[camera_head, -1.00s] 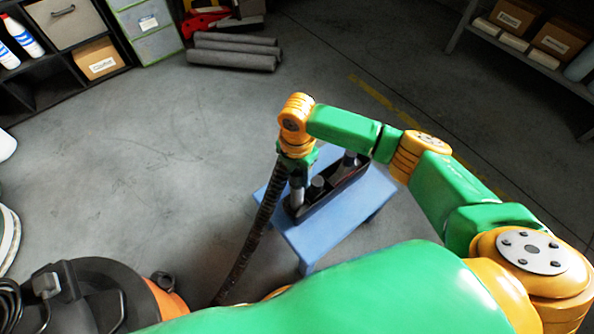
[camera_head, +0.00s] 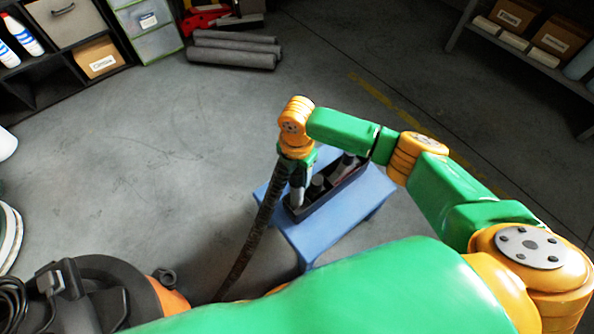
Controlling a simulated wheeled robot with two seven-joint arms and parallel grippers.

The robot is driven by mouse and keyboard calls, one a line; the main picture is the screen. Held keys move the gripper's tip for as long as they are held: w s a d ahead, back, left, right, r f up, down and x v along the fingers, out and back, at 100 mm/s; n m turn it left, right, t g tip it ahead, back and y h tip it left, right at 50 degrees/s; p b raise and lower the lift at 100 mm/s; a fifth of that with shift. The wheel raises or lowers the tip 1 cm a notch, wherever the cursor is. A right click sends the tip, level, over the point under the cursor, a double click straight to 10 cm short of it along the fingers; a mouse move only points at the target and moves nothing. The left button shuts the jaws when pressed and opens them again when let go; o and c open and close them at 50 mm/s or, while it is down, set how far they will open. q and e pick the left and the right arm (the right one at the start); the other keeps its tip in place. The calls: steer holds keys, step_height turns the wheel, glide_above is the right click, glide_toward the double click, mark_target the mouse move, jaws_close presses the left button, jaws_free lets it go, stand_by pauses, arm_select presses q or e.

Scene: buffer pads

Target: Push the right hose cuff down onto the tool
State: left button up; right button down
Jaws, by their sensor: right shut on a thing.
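A dark ribbed hose (camera_head: 254,240) rises from beside the vacuum at the lower left to my right gripper (camera_head: 297,173). The gripper points down over the blue stool and is shut on the hose's cuff, which is mostly hidden by the gripper and wrist. A grey tool tube (camera_head: 298,196) stands upright right below the gripper, at the left end of a black tool caddy (camera_head: 320,203). Whether the cuff sits on the tube cannot be made out. My left gripper is not in view.
The caddy stands on a blue stool (camera_head: 330,232), with other attachments in it. A black and orange vacuum (camera_head: 105,290) is at the lower left. Rolled grey mats (camera_head: 234,50) and shelves stand at the back. The floor between is clear.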

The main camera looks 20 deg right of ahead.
steer(key=shift+f, duration=0.2)
stand_by(0.4)
steer(key=shift+c, duration=1)
jaws_free()
